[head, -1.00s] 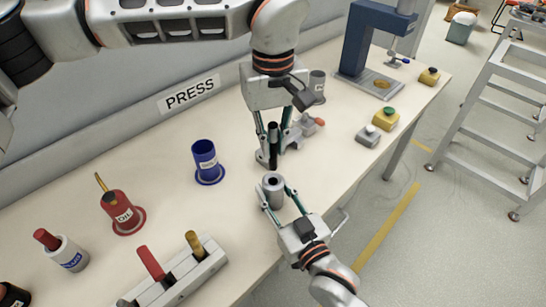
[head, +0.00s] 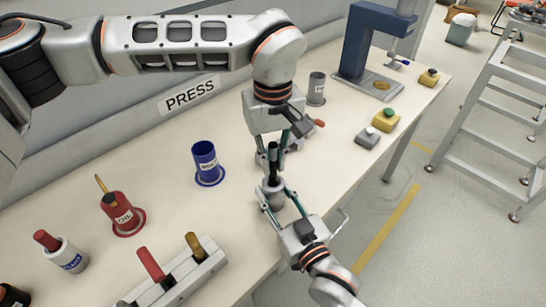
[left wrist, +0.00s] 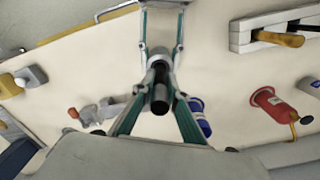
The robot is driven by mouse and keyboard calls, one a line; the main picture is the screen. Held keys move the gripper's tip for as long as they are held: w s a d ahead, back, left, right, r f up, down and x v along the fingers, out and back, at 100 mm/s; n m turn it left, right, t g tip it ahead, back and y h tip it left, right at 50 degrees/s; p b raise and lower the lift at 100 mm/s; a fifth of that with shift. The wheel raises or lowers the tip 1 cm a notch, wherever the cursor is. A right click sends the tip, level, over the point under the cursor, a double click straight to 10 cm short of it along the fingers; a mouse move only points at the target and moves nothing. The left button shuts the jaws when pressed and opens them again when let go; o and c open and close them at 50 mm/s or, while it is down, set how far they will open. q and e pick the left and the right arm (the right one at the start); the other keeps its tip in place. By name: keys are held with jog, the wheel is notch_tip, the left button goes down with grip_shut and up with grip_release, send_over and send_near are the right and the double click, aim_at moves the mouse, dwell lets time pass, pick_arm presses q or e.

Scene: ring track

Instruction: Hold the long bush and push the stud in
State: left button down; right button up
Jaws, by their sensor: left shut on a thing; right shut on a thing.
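The long bush (head: 272,198) is a grey hollow cylinder, held upright near the table's front edge. My right gripper (head: 273,192) is shut on it from the front. The stud (head: 273,155) is a dark upright rod. My left gripper (head: 270,170) is shut on it from above, directly over the bush. The stud's lower end meets the bush's mouth; how deep it sits I cannot tell. In the left wrist view the stud's near end (left wrist: 160,100) points at the camera, with the bush's pale rim (left wrist: 157,58) just beyond it.
A blue cup (head: 207,165) and a red oil can (head: 122,216) stand to the left. A grey rack (head: 190,272) with red and brown handles lies at front left. A blue press (head: 358,45) and button boxes (head: 385,123) stand at back right. An orange-tipped clamp (head: 317,122) is behind my left gripper.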

pick_arm(q)
jog(key=c, duration=2)
grip_release()
notch_tip(320, 180, up, 13)
jog(key=shift+r, duration=0.1)
pick_arm(e)
jog(key=o, duration=1)
jog(key=shift+c, duration=0.2)
